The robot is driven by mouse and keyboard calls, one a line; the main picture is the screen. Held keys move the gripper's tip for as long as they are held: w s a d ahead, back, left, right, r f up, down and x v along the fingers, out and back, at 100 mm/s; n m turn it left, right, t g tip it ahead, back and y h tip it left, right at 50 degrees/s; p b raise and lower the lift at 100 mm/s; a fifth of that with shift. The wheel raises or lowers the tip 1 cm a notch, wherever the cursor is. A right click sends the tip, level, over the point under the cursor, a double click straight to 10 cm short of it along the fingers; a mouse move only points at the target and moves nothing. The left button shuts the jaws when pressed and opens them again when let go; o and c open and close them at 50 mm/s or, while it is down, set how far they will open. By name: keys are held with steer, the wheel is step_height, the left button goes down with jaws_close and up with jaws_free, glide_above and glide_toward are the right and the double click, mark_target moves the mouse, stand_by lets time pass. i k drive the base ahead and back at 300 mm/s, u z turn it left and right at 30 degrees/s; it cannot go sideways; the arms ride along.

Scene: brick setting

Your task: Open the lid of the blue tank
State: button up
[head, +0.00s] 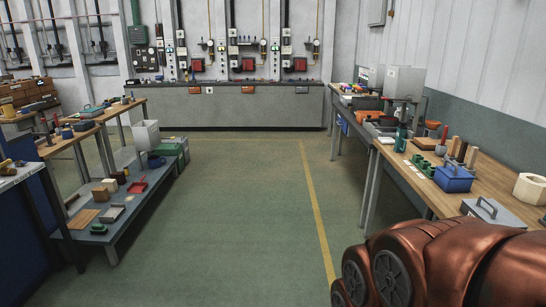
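The likeliest blue tank is a small blue box (453,180) on the wooden workbench at the right. A thin handle stands up at its top. It looks closed, but it is too small to be sure how the lid sits. My gripper is not in view. Only a copper-coloured part of my arm shows at the lower right, in front of the near part of that workbench.
The right workbench (420,183) also holds a grey box with a handle (490,213), a tape roll (531,188), green blocks (421,162) and upright wooden-handled tools. A low grey shelf (85,235) stands left. The green floor (240,220) between is clear.

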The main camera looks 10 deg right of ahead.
mark_target(456, 167)
steer(key=z, duration=0.75)
steer(key=i, duration=1.75)
steer(key=z, duration=1)
steer(key=i, duration=0.45)
steer(key=z, duration=0.2)
